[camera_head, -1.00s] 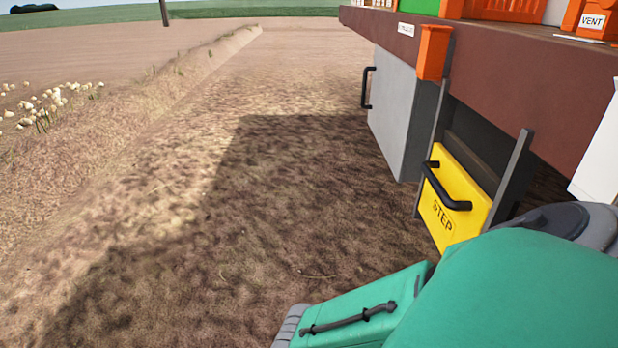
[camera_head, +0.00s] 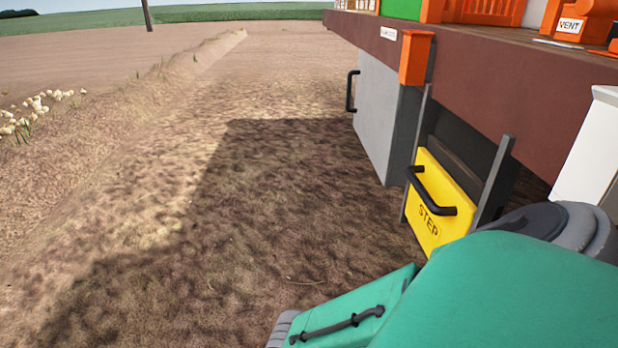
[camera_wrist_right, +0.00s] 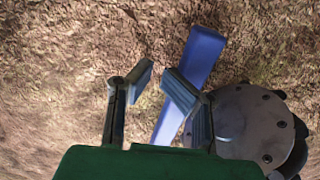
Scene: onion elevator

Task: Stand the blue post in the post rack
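The blue post (camera_wrist_right: 203,55) shows in the right wrist view as a long, tilted bar above bare ground. It passes behind one finger of my right gripper (camera_wrist_right: 160,82), and its lower part is partly hidden by the gripper. The two fingers are apart, with a gap between the pads, and the post does not look clamped between them. What supports the post cannot be told. My left gripper is not identifiable in either view. No post rack can be made out with certainty.
A brown platform edge (camera_head: 480,75) runs along the right, with an orange box (camera_head: 415,58) on it. Below are a grey cabinet (camera_head: 380,120) and a yellow step panel (camera_head: 436,200) with a black handle. Open soil (camera_head: 240,230) lies left; a low bank (camera_head: 130,110) borders it.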

